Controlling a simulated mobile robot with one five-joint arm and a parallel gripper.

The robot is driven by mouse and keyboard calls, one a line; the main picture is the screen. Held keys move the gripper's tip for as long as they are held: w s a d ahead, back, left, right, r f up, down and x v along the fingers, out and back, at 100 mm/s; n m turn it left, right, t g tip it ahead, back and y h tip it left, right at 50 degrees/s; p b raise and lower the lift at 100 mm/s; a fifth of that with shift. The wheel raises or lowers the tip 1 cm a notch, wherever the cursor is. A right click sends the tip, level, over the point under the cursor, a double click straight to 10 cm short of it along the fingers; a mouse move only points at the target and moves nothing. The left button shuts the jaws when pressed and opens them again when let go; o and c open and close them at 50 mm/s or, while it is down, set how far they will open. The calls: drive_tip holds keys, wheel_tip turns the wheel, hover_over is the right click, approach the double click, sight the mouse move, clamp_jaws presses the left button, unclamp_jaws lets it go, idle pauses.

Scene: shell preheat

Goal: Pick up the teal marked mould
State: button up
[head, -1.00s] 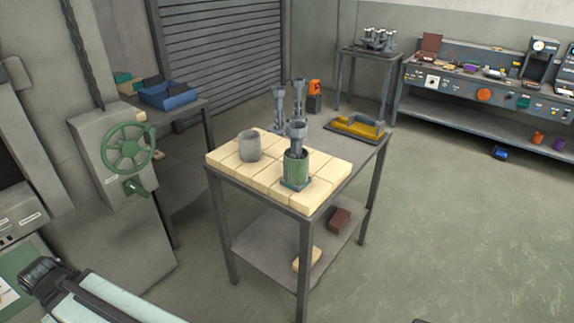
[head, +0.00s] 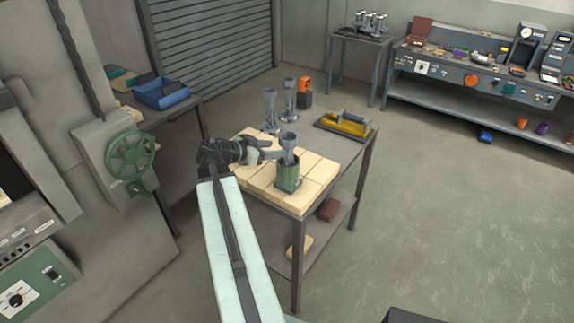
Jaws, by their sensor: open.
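A green cylindrical mould (head: 289,174) with a teal base plate stands upright on the pale brick top of the table. A grey funnel-topped piece (head: 288,147) stands up out of it. My gripper (head: 265,155) is open and reaches in from the left, its jaws pointing right towards the mould's upper part. From this angle I cannot tell whether the jaws touch it. A pale grey cup (head: 253,156) shows only in part, behind and between the gripper's parts.
Two grey funnel-topped stands (head: 270,110) are at the table's back left. A blue bin (head: 163,92) sits on a side table at left.

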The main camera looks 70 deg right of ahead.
sight(288, 150)
drive_tip(key=b+x, duration=0.1)
drive_tip(key=x, duration=0.1)
drive_tip(key=b+x, duration=0.1)
drive_tip(key=x, duration=0.2)
drive_tip(key=f+b+x, duration=0.1)
drive_tip(key=x, duration=0.2)
drive_tip(key=shift+a+b, duration=0.3)
drive_tip(key=shift+b, duration=0.1)
drive_tip(key=shift+r, duration=0.1)
clamp_jaws()
idle(0.9)
